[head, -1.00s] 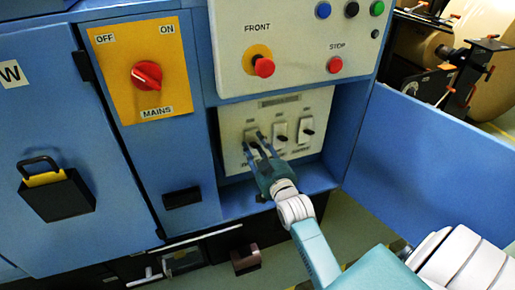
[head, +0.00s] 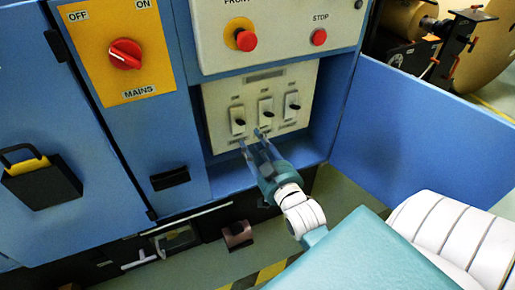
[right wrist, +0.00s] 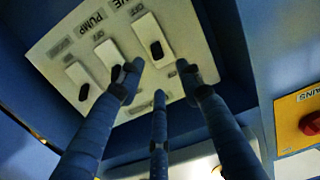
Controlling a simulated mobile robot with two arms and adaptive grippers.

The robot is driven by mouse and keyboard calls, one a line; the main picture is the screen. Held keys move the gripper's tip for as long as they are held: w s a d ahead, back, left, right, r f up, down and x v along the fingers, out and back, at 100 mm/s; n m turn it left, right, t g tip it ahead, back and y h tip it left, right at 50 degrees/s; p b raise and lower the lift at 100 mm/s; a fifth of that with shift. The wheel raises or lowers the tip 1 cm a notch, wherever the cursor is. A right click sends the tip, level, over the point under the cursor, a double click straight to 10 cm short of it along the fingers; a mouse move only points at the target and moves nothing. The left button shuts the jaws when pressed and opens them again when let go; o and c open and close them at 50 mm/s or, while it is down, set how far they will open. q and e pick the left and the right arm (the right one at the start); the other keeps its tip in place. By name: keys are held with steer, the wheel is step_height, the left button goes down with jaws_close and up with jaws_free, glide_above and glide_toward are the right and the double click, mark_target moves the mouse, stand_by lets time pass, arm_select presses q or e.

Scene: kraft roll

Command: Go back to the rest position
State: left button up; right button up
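My right gripper (head: 250,138) is in front of the lower part of the switch panel (head: 220,97) in the head view. Its fingers are spread and hold nothing. In the right wrist view the spread fingers (right wrist: 157,80) point toward the panel, which looks upside down there. The left switch (head: 237,120), the middle switch (head: 265,110) and the right switch (head: 291,103) are clear of the fingers in the head view. I cannot tell whether a fingertip touches the panel. My left gripper is out of view.
The panel sits in a recess of a blue cabinet, under a box with a red stop button (head: 319,37). A yellow plate with a red mains knob (head: 125,54) is at left. A blue door panel (head: 420,130) bounds the right. A padlock (head: 40,180) hangs far left.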

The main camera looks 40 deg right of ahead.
steer(key=shift+v, duration=1.05)
